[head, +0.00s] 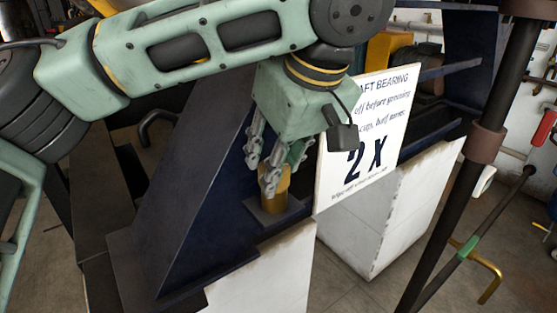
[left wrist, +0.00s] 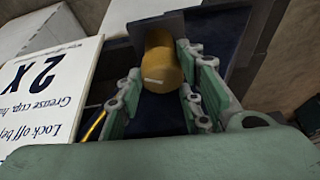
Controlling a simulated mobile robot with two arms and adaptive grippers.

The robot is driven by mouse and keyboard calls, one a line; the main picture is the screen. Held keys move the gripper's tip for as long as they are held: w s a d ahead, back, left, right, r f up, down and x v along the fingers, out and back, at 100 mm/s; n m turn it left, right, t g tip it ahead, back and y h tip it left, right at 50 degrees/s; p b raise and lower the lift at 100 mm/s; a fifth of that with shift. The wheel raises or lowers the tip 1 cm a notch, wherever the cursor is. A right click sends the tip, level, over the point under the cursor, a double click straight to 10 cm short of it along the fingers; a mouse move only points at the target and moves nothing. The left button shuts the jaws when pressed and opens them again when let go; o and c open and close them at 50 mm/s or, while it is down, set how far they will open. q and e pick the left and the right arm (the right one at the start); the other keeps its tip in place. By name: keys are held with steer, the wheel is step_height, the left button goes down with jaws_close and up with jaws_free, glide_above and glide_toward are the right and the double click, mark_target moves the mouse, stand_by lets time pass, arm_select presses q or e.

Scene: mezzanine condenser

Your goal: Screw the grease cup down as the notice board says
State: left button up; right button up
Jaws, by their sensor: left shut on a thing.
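The brass grease cup (head: 277,190) stands upright on a small dark plate (head: 268,212) on the blue frame. It also shows in the left wrist view (left wrist: 160,64), with a short white mark on its face. My left gripper (head: 271,177) comes down from above with its fingers on either side of the cup, shut on it. In the left wrist view the left gripper (left wrist: 158,92) has its fingers along both sides of the cup. The white notice board (head: 366,135) stands just right of the gripper. It reads "2 X" in large type, with lines about the shaft bearing, locking off before greasing and half turns, partly covered by my arm.
A dark upright post (head: 465,180) with a brown collar stands at the right. White blocks (head: 395,215) stand below the blue frame (head: 195,205). A brass-coloured bent rod (head: 487,272) is low at the right. Grey floor shows between them.

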stand_by(0.4)
arm_select(q)
steer(key=o, duration=0.8)
steer(key=shift+o, duration=1.3)
steer(key=shift+w+d+f, duration=0.1)
steer(key=shift+w+d, duration=0.05)
steer(key=shift+w, duration=0.05)
steer(key=shift+s, duration=0.1)
steer(key=shift+s+r, duration=0.1)
steer(key=shift+r, duration=0.3)
steer(key=v, duration=1.1)
steer(key=shift+o, duration=0.2)
steer(key=shift+d, duration=0.1)
